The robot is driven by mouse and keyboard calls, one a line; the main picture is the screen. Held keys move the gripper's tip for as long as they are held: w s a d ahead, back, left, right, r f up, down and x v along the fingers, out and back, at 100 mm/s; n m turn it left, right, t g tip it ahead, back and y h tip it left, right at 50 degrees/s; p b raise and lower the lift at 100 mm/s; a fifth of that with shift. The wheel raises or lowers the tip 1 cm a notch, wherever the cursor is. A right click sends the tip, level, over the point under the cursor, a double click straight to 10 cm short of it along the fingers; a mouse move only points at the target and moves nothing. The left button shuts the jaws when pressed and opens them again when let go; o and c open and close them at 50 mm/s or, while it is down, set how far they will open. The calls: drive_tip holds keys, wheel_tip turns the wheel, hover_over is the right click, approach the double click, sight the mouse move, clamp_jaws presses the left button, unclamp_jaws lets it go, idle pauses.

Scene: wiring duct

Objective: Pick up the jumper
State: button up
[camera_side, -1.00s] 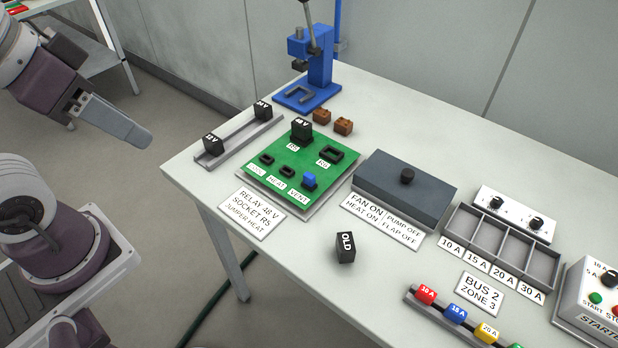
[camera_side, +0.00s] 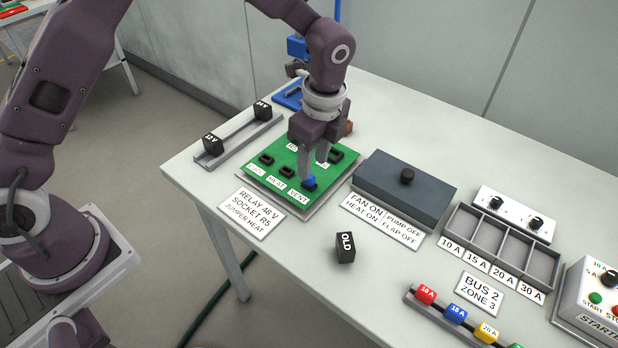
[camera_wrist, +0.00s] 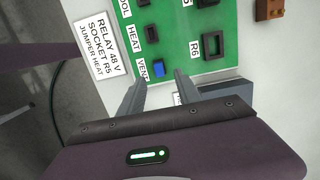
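The blue jumper (camera_side: 309,181) sits in the socket marked VENT on the green board (camera_side: 262,182). In the wrist view the jumper (camera_wrist: 159,70) shows just beyond and between my fingertips. My gripper (camera_side: 314,168) is above the board, pointing down, with its two fingers apart. In the wrist view my gripper (camera_wrist: 157,84) is open, one finger on each side of the jumper, with gaps visible. I cannot tell how far the tips are above the board. The HEAT socket (camera_side: 286,171) beside it is empty.
A label card (camera_side: 252,213) reads relay 48 V, socket R5, jumper heat. A black block marked OLD (camera_side: 345,247) lies in front. A dark grey box (camera_side: 405,190) stands right of the board. A rail (camera_side: 238,137) with 12V and 24V blocks lies to the left.

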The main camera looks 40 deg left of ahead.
drive_tip(key=f, duration=0.4)
drive_tip(key=shift+a, duration=0.4)
clamp_jaws()
wheel_tip(320, 180, up, 10)
drive_tip(key=shift+r, duration=0.1)
drive_tip(key=shift+r, duration=1.85)
